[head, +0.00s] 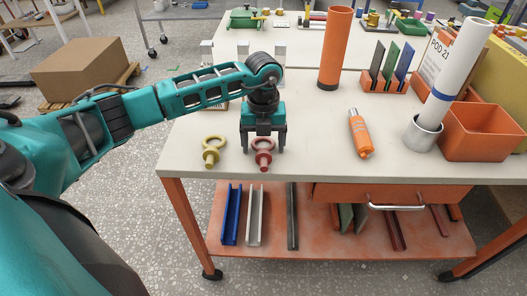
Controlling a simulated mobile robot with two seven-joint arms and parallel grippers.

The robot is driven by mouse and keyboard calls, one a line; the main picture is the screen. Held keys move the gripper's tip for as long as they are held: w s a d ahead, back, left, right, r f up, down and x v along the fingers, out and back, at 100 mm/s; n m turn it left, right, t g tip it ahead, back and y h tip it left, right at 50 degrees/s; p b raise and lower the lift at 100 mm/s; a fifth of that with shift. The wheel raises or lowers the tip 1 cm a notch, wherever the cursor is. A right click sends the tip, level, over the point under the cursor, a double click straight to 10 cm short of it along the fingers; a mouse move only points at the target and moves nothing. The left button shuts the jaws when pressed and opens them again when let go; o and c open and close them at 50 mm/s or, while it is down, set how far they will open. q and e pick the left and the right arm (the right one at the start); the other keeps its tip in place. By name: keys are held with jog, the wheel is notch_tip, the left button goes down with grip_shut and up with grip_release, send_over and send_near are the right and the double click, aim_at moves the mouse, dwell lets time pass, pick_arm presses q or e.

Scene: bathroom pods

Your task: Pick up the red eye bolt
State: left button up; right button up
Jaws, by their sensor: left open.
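The red eye bolt (263,153) lies on the pale tabletop near the front edge. My left gripper (263,146) points down right over it, its two fingers apart, one on each side of the bolt as seen from here. I cannot tell whether the fingers touch it. The gripper hides the far part of the bolt. A yellow eye bolt (212,150) lies just to the left on the same table (310,150). My right gripper does not show.
Behind stand a tall orange tube (334,48), a rack of coloured plates (387,84), a white roll in a grey cup (422,134) and an orange bin (480,133).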

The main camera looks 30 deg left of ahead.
pick_arm(q)
jog(key=c, duration=1.2)
jog(key=shift+r, duration=0.1)
jog(key=shift+c, duration=0.2)
jog(key=shift+r, duration=0.1)
